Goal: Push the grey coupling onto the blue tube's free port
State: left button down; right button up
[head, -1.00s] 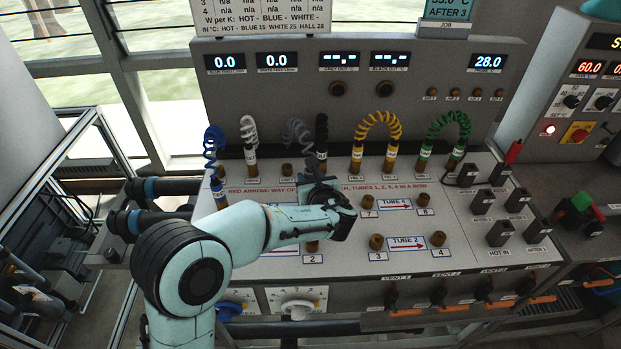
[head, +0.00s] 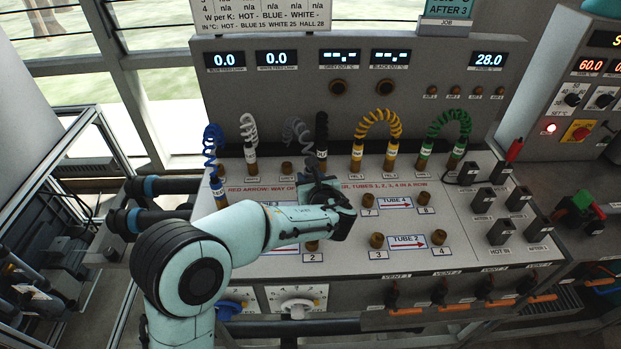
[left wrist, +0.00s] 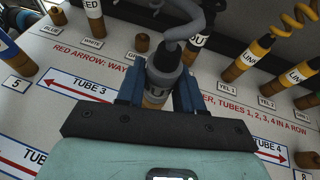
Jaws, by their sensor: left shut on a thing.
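My left gripper (head: 325,203) hides most of its own tip in the head view. In the left wrist view its blue fingers (left wrist: 158,92) are shut on the grey coupling (left wrist: 165,62), which looks roughly upright. The grey coiled hose (head: 297,132) runs to this coupling. A brass part shows just below the coupling; I cannot tell whether it is the coupling's end or a port, nor whether the coupling is seated. The blue hose's coupling (head: 218,191) stands at port 5, at the left end of the TUBE 3 arrow (left wrist: 77,89). The tube's right-hand port is hidden.
The black coupling (head: 321,152) stands close behind the gripper. A white coupling (head: 250,154) and a bare brass port (head: 287,168) are left of it. Yellow (head: 358,158) and green (head: 393,158) hose couplings stand to the right. Bare ports 7 (head: 367,202) and 3 (head: 377,240) are nearby.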

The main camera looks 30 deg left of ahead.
aim_at(311, 177)
pick_arm(q)
jog(key=shift+f+b, duration=1.15)
jog(key=shift+f, duration=0.3)
jog(key=c, duration=0.6)
grip_release()
jog(key=shift+c, duration=0.2)
jog(key=shift+r, duration=0.1)
jog(key=shift+s+d+r+p, duration=0.45)
jog(key=shift+r+p, duration=0.2)
jog(key=shift+r, duration=0.3)
jog(key=shift+s+d+r+p, duration=0.5)
jog(key=shift+r+p, duration=0.1)
jog(key=shift+r, duration=0.35)
jog(key=shift+s+d+r+p, duration=0.45)
jog(key=shift+r+p, duration=0.2)
jog(key=shift+r, duration=0.3)
